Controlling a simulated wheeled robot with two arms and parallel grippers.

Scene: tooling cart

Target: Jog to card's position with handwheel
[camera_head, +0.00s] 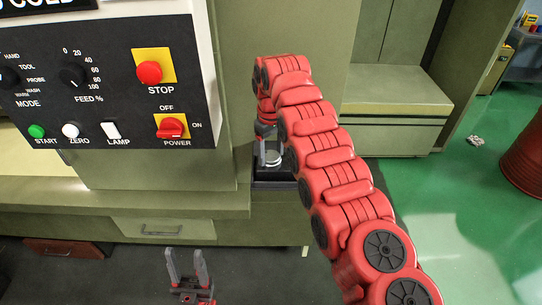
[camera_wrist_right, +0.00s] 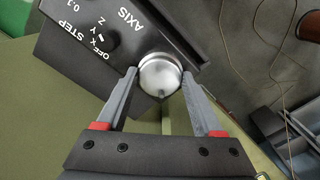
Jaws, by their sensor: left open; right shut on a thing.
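The handwheel (camera_wrist_right: 160,73) is a round silver dial on a dark pendant box (camera_wrist_right: 105,42). The box bears AXIS and STEP lettering and a small black selector knob (camera_wrist_right: 102,41). My right gripper (camera_wrist_right: 159,78) has its fingertips on opposite sides of the handwheel and is shut on it. In the head view the right gripper (camera_head: 267,140) reaches down to the pendant, and the handwheel (camera_head: 273,158) shows partly between its fingers. My left gripper (camera_head: 187,268) is open and empty, low in front of the cabinet. I cannot make out a position card in either view.
A control panel (camera_head: 110,90) with a red STOP button (camera_head: 149,72), a POWER switch (camera_head: 170,128), START, ZERO and LAMP controls stands at upper left. A drawer (camera_head: 160,229) lies below it. Green floor (camera_head: 460,200) is open at right, with a red drum (camera_head: 525,155).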

